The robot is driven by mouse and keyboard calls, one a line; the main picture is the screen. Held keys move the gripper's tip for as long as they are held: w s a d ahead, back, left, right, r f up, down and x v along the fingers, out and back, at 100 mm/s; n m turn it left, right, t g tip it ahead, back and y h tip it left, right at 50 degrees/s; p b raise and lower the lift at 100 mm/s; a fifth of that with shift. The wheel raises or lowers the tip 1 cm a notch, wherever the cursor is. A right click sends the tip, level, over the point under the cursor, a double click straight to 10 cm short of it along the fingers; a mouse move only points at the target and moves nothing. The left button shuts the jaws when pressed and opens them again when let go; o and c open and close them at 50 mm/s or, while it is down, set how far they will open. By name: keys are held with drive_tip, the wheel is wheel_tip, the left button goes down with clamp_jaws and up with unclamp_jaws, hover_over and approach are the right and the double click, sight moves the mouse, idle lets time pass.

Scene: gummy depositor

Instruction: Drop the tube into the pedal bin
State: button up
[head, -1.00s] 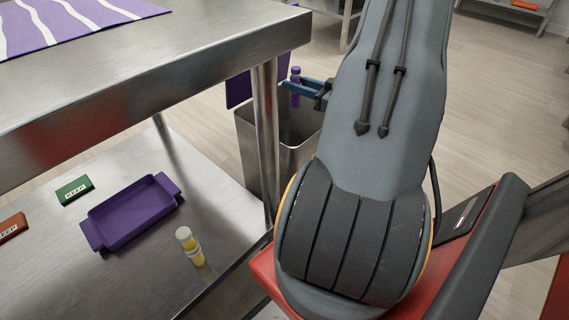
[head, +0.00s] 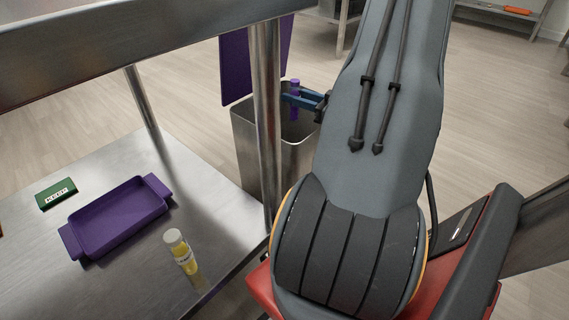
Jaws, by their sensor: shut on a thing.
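The pedal bin (head: 245,150) is a steel box on the floor behind the table leg. Its purple lid (head: 236,62) stands raised at the back, so the bin is open. A purple tube (head: 294,108) is upright between the blue fingers of my gripper (head: 297,98). My gripper is shut on it, over the bin's opening as seen from the head. The tube's lower end shows against the bin's inside; its exact height relative to the rim is hard to tell. Part of the bin is hidden by the table leg and my arm.
A steel table leg (head: 265,130) stands just in front of the bin. The lower shelf (head: 110,290) holds a purple tray (head: 118,218), a green KEEP block (head: 56,194) and a yellow vial with a white cap (head: 182,252). Open floor lies beyond the bin.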

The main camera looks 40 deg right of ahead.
drive_tip(key=o, duration=1.1)
drive_tip(key=shift+o, duration=0.2)
drive_tip(key=p+v, duration=0.3)
drive_tip(key=v, duration=0.4)
drive_tip(key=shift+s+p, duration=0.3)
drive_tip(key=shift+s, duration=0.1)
drive_tip(key=shift+s+d, duration=0.1)
drive_tip(key=shift+d, duration=0.05)
